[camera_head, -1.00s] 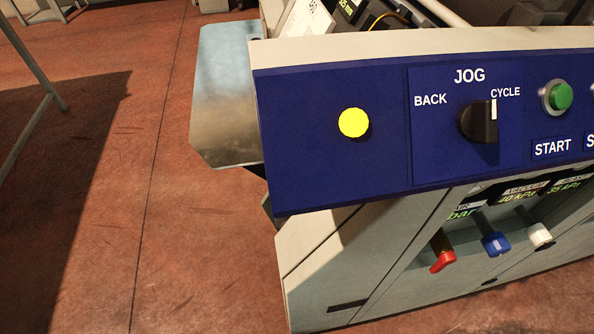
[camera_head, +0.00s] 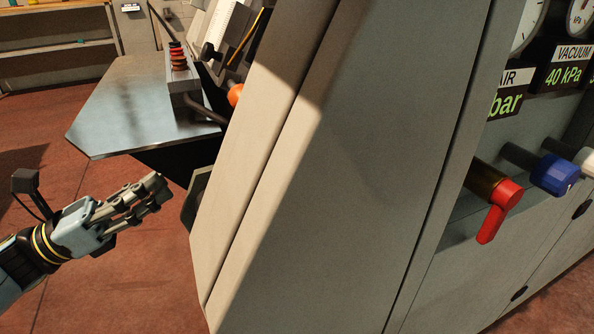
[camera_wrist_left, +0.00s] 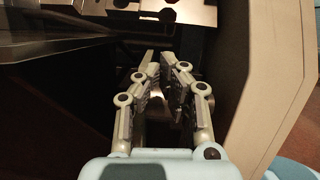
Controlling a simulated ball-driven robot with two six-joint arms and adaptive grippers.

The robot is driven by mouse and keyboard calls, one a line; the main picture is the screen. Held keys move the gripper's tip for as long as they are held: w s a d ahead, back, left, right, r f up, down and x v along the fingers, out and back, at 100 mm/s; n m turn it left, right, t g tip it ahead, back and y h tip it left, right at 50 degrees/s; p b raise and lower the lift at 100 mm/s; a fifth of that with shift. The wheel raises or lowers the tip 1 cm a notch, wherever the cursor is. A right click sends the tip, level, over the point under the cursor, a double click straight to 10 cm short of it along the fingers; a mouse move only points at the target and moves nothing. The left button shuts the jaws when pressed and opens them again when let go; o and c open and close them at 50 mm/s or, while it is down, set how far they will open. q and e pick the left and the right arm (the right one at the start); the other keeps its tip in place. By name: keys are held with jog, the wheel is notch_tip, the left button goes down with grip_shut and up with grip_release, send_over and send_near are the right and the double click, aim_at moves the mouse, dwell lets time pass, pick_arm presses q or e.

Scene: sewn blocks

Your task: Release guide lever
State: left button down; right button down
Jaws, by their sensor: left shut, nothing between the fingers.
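No part is labelled as the guide lever. An orange round knob (camera_head: 236,95) shows partly behind the edge of the grey machine housing, beside the metal side table; its shaft is mostly hidden. My left gripper (camera_head: 158,188) is shut and empty, in front of the table and left of the housing, apart from the knob. In the left wrist view its fingers (camera_wrist_left: 160,65) point into a dark space under metal parts, with nothing between them. My right gripper is in no view.
The metal side table (camera_head: 125,100) carries a post with a red-and-dark spring (camera_head: 178,57). The grey housing (camera_head: 330,170) fills the middle. A red lever (camera_head: 500,207) and a blue knob (camera_head: 555,174) stick out at right. Red floor is open at lower left.

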aim_at(236, 90)
pick_arm(q)
jog(key=shift+s+d+r+m+g, duration=0.15)
jog(key=shift+m+g, duration=0.25)
jog(key=shift+m, duration=0.2)
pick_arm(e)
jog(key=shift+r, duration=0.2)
pick_arm(q)
jog(key=r+x, duration=0.2)
jog(key=x, duration=1)
jog(key=shift+r+b, duration=0.3)
jog(key=shift+r, duration=0.25)
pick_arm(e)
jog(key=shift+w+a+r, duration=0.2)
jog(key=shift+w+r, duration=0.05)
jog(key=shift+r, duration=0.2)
pick_arm(q)
jog(key=shift+s, duration=0.1)
